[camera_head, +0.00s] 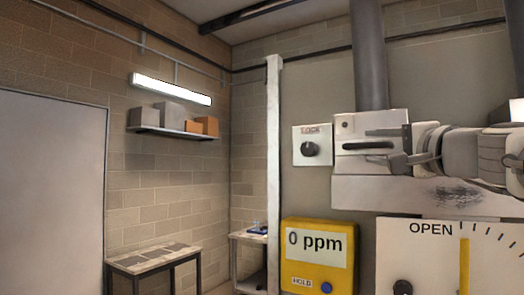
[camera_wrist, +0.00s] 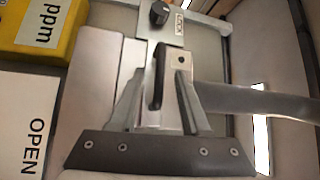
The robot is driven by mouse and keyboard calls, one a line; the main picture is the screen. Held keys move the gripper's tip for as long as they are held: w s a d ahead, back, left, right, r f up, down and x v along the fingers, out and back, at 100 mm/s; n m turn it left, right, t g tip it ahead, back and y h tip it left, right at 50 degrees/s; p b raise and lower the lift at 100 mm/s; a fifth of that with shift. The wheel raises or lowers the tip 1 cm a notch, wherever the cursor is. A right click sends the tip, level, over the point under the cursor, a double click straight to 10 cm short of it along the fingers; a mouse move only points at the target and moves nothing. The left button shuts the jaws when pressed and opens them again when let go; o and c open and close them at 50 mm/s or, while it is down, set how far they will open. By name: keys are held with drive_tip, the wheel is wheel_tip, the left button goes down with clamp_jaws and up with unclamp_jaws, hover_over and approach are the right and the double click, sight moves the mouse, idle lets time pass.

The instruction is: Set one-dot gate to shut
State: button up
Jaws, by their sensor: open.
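The one-dot gate is a pale metal plate (camera_head: 345,125) with a single dark dot, on the duct at right of the head view. The plate also shows in the wrist view (camera_wrist: 178,50). A dark bar-shaped handle (camera_head: 362,146) lies level across it. My gripper (camera_head: 380,147) is open in front of the plate, reaching in from the right. In the wrist view the handle (camera_wrist: 158,78) lies between the two spread fingers of my gripper (camera_wrist: 160,85), nearer the left one. I cannot tell whether either finger touches it.
A dark knob (camera_head: 310,149) labelled LOCK is left of the gate. Below are a yellow meter (camera_head: 318,255) reading 0 ppm and a white dial panel (camera_head: 415,255) marked OPEN. A grey pipe (camera_head: 369,60) rises above. A white post (camera_head: 274,180) stands further left.

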drive_tip(key=b+v, duration=0.1)
drive_tip(key=v, duration=1.2)
drive_tip(key=shift+s, duration=0.35)
drive_tip(key=shift+f, duration=0.1)
drive_tip(key=a+f+n+g, duration=0.4)
drive_tip(key=a+f, duration=0.2)
drive_tip(key=f, duration=0.6)
drive_tip(key=a+f+n+g, duration=0.35)
drive_tip(key=a+f, duration=0.25)
drive_tip(key=f, duration=0.6)
drive_tip(key=s+f+n+g+h, duration=0.2)
drive_tip(key=s+f+n+g, duration=0.1)
drive_tip(key=f, duration=0.6)
drive_tip(key=s+a+f+n+g+h, duration=0.1)
drive_tip(key=s+f+n+g+h, duration=0.1)
drive_tip(key=s+f, duration=0.3)
wheel_tip(320, 180, down, 4)
drive_tip(key=shift+s+a+f+n+g, duration=0.1)
drive_tip(key=shift+s+a+n+g, duration=0.25)
drive_tip(key=shift+n, duration=0.5)
drive_tip(key=shift+w, duration=0.15)
